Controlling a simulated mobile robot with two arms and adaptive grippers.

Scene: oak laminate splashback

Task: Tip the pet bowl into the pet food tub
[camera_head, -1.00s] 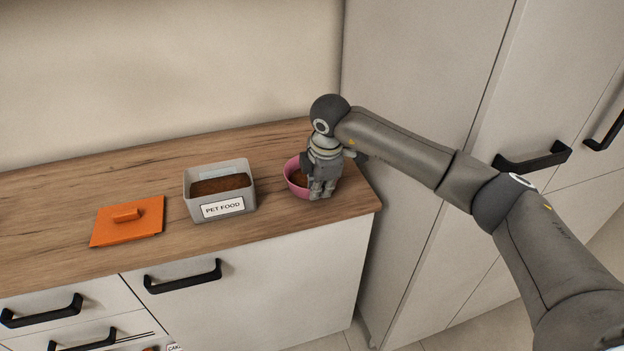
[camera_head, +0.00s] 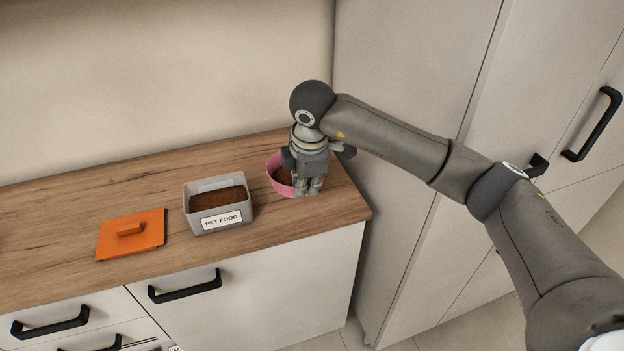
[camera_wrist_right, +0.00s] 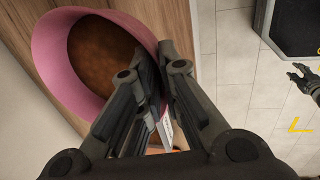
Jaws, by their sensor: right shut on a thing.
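The pink pet bowl (camera_head: 274,172) holds brown food and is at the right part of the counter; it fills the upper left of the right wrist view (camera_wrist_right: 48,58). My right gripper (camera_head: 308,190) is shut on its rim, partly hiding it in the head view. The bowl appears lifted a little off the counter, with the food still inside. The grey pet food tub (camera_head: 190,215), labelled PET FOOD, stands to its left, open, with brown food inside. My left gripper (camera_wrist_right: 303,82) seems to show small and dark at the right edge of the wrist view; its jaws are unclear.
An orange lid (camera_head: 145,240) with a handle lies flat on the wooden counter (camera_head: 60,225), left of the tub. A tall cabinet (camera_head: 410,60) stands close at the counter's right end. A wall runs along the back. The counter between bowl and tub is clear.

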